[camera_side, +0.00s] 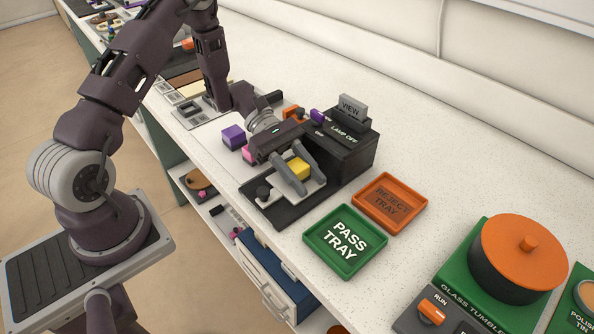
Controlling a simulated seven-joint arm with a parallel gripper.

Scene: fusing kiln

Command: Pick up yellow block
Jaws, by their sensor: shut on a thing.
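The yellow block (298,168) is at the grey stage of the black viewing device (342,151). My gripper (294,170) reaches down over the stage, with a finger on each side of the block. It is shut on the yellow block. The near finger covers part of the block. I cannot tell whether the block touches the stage or is slightly above it.
A purple block (233,136) and a pink block (248,155) lie left of my gripper. The green pass tray (309,237) and orange reject tray (421,207) are empty, right of the device. A glass tumbler machine (470,284) stands at the lower right.

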